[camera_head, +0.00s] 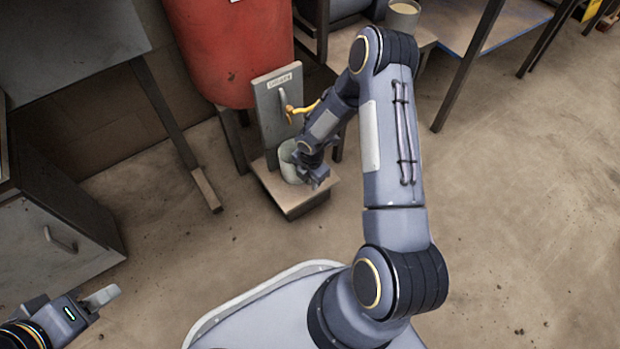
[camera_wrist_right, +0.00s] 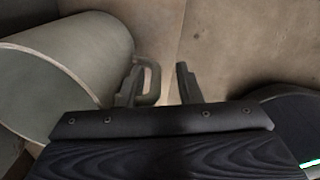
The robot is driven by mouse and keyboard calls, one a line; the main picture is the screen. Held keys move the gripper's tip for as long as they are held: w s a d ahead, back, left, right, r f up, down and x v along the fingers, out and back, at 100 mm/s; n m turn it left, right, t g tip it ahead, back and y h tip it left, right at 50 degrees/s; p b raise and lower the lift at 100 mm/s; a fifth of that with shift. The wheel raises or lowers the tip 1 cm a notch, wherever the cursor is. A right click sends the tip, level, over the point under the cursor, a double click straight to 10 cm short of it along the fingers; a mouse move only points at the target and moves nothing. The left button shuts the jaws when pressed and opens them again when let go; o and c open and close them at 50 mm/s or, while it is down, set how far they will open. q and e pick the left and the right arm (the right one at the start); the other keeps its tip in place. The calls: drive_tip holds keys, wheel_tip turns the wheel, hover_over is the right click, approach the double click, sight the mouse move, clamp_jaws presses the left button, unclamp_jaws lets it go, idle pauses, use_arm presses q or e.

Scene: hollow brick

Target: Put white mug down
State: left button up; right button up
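The white mug (camera_head: 288,162) stands on a small low stand (camera_head: 300,202) below a yellow-handled tap (camera_head: 302,107). In the right wrist view the mug (camera_wrist_right: 75,65) fills the left side, with its handle (camera_wrist_right: 153,82) pointing toward my right gripper. My right gripper (camera_head: 318,178) is beside the mug in the head view. In its wrist view the fingers (camera_wrist_right: 160,85) are apart, and the handle lies close to the left finger; contact is not clear. My left gripper (camera_head: 68,302) is at the bottom left, fingers apart and empty, away from the mug.
A red tank (camera_head: 235,50) stands behind the tap's upright panel (camera_head: 275,110). A grey cabinet (camera_head: 50,240) is at the left. A bucket (camera_head: 402,18) stands on a bench at the back. The floor at the right is clear.

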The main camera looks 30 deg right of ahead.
wheel_tip(320, 180, up, 24)
drive_tip(key=s+d+m+t+p, duration=0.1)
drive_tip(key=s+m+p, duration=0.2)
drive_tip(key=m+p, duration=0.3)
drive_tip(key=s+a+r+m+t+y, duration=0.1)
drive_tip(key=s+a+r+m, duration=0.3)
drive_tip(key=s+r+m, duration=0.4)
drive_tip(key=s+a+r+m+t+y, duration=0.2)
drive_tip(key=s+a+r+m+t, duration=0.1)
drive_tip(key=s+r+m, duration=0.6)
drive_tip(key=shift+s+a+y, duration=0.3)
drive_tip(key=shift+s+a, duration=0.35)
drive_tip(key=shift+s, duration=0.4)
